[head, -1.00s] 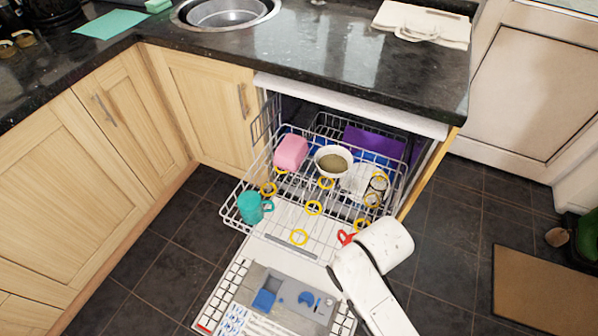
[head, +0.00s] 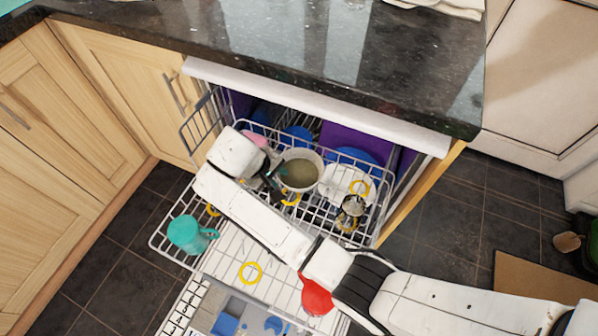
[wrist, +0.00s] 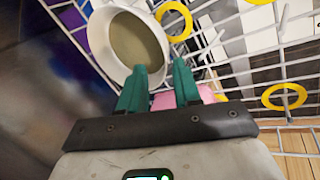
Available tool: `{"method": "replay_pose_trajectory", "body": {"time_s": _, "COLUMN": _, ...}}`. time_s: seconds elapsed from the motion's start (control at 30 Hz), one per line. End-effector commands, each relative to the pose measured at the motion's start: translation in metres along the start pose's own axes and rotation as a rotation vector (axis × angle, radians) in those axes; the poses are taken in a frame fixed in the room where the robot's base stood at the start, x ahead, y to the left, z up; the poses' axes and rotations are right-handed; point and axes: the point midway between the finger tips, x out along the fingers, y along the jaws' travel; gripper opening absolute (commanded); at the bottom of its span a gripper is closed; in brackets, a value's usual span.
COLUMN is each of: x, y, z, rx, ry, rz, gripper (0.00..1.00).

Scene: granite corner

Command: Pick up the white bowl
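The white bowl (head: 299,155) stands in the dishwasher's upper rack, its greyish-green inside facing up. In the wrist view the white bowl (wrist: 108,58) fills the upper left, just past my fingers. My gripper (head: 274,173) is at the bowl's left side in the head view. Its two green fingers show in the wrist view (wrist: 160,68) with a gap between them, and part of the bowl's pale rim shows in that gap. I cannot tell whether the fingers touch the bowl. My arm hides part of the rack.
A pink item (head: 254,138) is behind my wrist, close to the fingers. A teal mug (head: 186,234) stands at the rack's front left. A white plate (head: 340,186) and a glass (head: 350,212) are right of the bowl. Rack wires and yellow rings surround it. The counter (head: 270,50) overhangs behind.

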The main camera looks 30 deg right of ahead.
Motion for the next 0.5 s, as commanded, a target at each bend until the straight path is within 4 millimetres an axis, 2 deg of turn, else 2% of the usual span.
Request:
{"method": "replay_pose_trajectory", "body": {"time_s": 0.23, "x": 0.021, "y": -0.001, "z": 0.001, "rx": 0.001, "ry": -0.002, "rz": -0.001, "gripper": 0.33}}
{"method": "replay_pose_trajectory", "body": {"time_s": 0.5, "x": 0.058, "y": -0.003, "z": 0.003, "rx": 0.001, "ry": -0.002, "rz": -0.001, "gripper": 0.33}}
